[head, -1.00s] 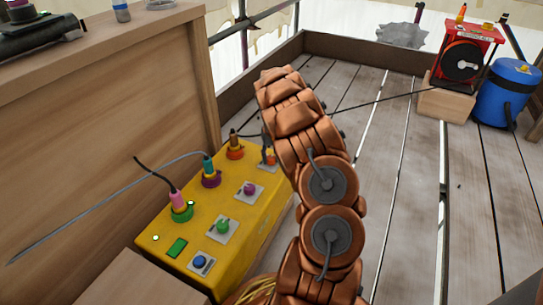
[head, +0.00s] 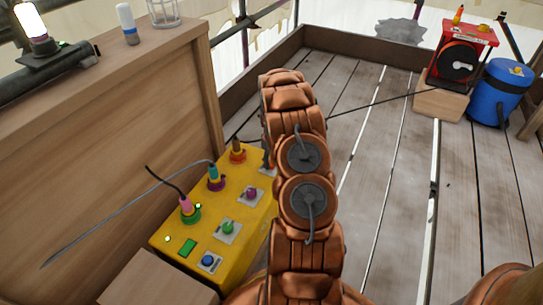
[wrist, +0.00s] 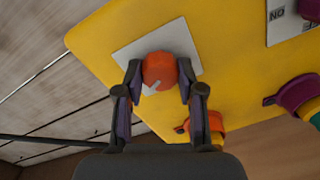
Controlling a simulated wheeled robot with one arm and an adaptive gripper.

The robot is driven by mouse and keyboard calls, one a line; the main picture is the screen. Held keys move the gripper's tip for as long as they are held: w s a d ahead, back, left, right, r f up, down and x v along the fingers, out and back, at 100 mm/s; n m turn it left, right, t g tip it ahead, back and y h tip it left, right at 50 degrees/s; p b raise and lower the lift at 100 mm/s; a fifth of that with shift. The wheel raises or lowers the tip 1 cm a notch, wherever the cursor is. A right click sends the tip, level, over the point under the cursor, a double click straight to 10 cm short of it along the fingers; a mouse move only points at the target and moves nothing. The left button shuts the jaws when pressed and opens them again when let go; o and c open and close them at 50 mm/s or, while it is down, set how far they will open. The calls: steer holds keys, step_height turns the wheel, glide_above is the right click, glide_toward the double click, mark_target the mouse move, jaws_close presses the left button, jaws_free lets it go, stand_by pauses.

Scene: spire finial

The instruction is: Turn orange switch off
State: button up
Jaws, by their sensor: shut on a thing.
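The yellow box (head: 230,262) stands on the deck beside the wooden cabinet. In the wrist view, the orange switch (wrist: 158,70) is a round knob with a pale pointer mark, set on a white plate (wrist: 135,52) near a corner of the yellow panel. My gripper (wrist: 160,77) has one dark finger on each side of the knob and is shut on it. In the head view my copper arm reaches over the box and hides the orange switch and my gripper.
The box also carries a purple switch (head: 251,193), a green switch (head: 228,227) and a blue switch (head: 208,260). Plugs with cables (head: 187,207) stand along its cabinet side. A lit lamp (head: 33,22) is on the cabinet. The deck to the right is largely clear.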

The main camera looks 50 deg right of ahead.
steer(key=n+p, duration=0.2)
steer(key=n, duration=0.1)
steer(key=shift+a+r, duration=0.1)
steer(key=shift+r, duration=0.05)
steer(key=n+p, duration=0.2)
steer(key=n, duration=0.1)
steer(key=shift+n, duration=0.3)
steer(key=n+p, duration=0.1)
steer(key=n, duration=0.5)
steer(key=shift+p, duration=0.3)
steer(key=shift+w+g, duration=0.1)
steer(key=shift+g, duration=0.2)
steer(key=o, duration=1.1)
steer(key=shift+o, duration=0.2)
